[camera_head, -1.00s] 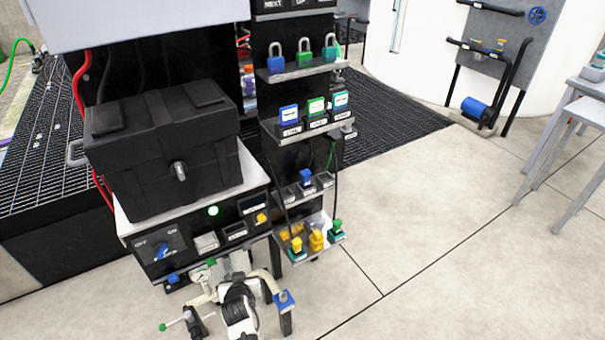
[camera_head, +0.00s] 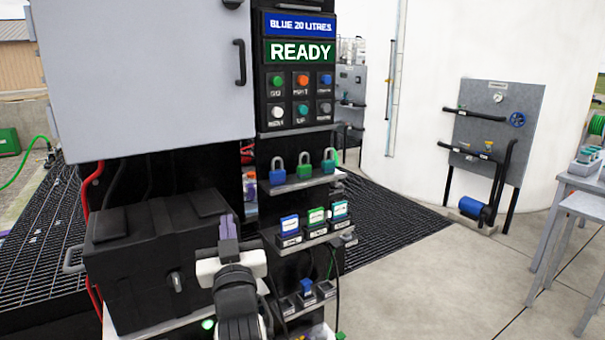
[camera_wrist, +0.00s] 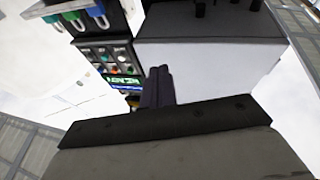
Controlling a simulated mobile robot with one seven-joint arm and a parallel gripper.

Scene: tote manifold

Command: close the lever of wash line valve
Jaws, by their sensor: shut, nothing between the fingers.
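I cannot read any label naming the wash line valve. My gripper (camera_head: 228,226) is raised in front of the black lidded case, far left of the pipe panel. Its purple-grey fingers are together and empty. They also show as a closed pair (camera_wrist: 158,86) in the wrist view, pointing toward the grey cabinet and touching nothing I can see.
The grey cabinet (camera_head: 145,80) and its button column (camera_head: 299,98), with a READY screen, stand behind my gripper. The black case (camera_head: 140,260) is close at the left. Padlocks (camera_head: 304,170) and tags sit on shelves. Open floor (camera_head: 440,280) lies right; grey tables (camera_head: 580,215) stand far right.

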